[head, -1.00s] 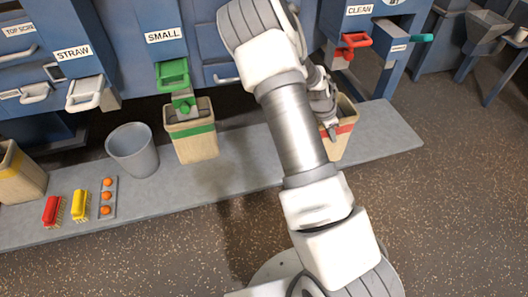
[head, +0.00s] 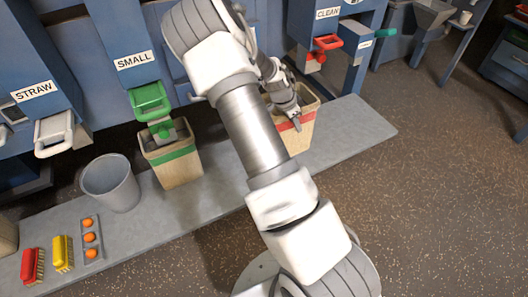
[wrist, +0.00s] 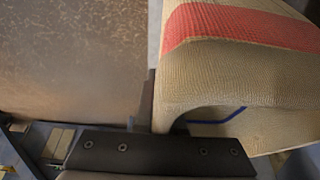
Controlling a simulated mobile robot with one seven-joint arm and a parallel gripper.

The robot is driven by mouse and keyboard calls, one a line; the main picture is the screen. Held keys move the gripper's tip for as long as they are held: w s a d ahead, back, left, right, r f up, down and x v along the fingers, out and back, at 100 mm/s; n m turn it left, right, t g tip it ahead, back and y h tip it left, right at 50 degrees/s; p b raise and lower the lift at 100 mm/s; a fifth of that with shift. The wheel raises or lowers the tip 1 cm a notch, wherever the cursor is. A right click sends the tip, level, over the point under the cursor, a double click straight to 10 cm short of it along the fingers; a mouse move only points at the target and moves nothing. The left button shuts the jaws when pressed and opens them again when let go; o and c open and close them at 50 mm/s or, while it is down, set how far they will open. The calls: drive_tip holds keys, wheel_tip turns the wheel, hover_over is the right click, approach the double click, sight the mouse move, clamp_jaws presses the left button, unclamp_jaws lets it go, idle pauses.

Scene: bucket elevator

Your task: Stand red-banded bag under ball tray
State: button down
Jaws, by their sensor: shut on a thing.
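The red-banded bag (head: 304,134) is a tan, open-topped bag with a red stripe, at the bench's right half. My gripper (head: 295,122) is shut on its near side wall, and the arm hides its left part. In the wrist view the bag (wrist: 220,75) fills the right side, with a dark gripper finger below it. The bag looks roughly upright; whether its base touches the bench is hidden. A grey strip (head: 82,224) with three orange balls lies at the bench's left. I cannot tell which spout is the ball tray.
The grey bench (head: 345,135) runs below blue spouts: STRAW with a white tray (head: 53,133), SMALL with a green tray (head: 150,100), CLEAN with a red tray (head: 327,43).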

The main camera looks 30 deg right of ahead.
drive_tip(key=w+a+f+b, duration=0.4)
drive_tip(key=a+f, duration=0.6)
drive_tip(key=shift+w+a+f, duration=0.2)
drive_tip(key=shift+f, duration=0.2)
drive_tip(key=c, duration=1)
unclamp_jaws()
drive_tip(key=shift+s+f, duration=0.1)
drive_tip(key=shift+s, duration=0.05)
